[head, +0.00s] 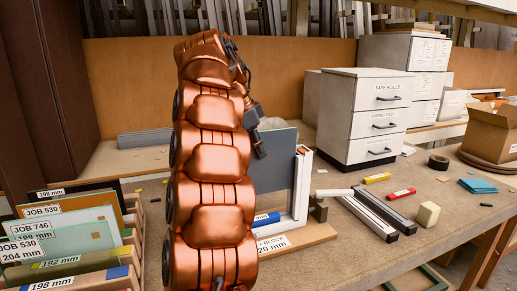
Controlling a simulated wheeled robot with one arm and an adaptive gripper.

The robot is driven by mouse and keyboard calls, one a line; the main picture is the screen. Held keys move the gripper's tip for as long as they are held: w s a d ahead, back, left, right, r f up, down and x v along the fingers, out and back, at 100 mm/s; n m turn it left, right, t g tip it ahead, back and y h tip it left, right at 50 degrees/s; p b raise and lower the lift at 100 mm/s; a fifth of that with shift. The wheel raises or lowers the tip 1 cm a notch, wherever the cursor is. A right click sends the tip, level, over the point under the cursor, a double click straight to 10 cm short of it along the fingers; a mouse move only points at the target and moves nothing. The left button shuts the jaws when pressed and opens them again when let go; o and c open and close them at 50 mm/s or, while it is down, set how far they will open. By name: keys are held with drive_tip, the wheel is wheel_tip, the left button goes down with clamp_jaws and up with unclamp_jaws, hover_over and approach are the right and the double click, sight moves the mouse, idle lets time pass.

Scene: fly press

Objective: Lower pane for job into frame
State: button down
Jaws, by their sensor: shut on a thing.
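A grey-blue pane (281,165) stands upright behind my arm, and its left part is hidden by the arm. My dark gripper (260,150) is at the pane's upper left, shut on it, though the fingertips are small and partly hidden. A white frame (302,190) stands on the bench with an upright at the pane's right edge and a bottom rail below. The pane looks close to the upright; I cannot tell whether its lower edge sits in the rail. The frame's left side is hidden by my arm.
A board labelled block (300,236) lies under the frame. A rack of labelled panes (75,240) is at left. Loose rails (375,215), markers (402,194) and a cream block (428,214) lie to the right. A drawer unit (362,118) stands behind.

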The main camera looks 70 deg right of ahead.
sight(258, 174)
drive_tip(key=shift+f+b, duration=3.85)
drive_tip(key=shift+f, duration=0.15)
drive_tip(key=c, duration=1.2)
unclamp_jaws()
drive_tip(key=shift+c, duration=0.2)
drive_tip(key=shift+r, duration=0.1)
wheel_tip(258, 174, up, 24)
drive_tip(key=p, duration=2.5)
drive_tip(key=shift+r, duration=0.15)
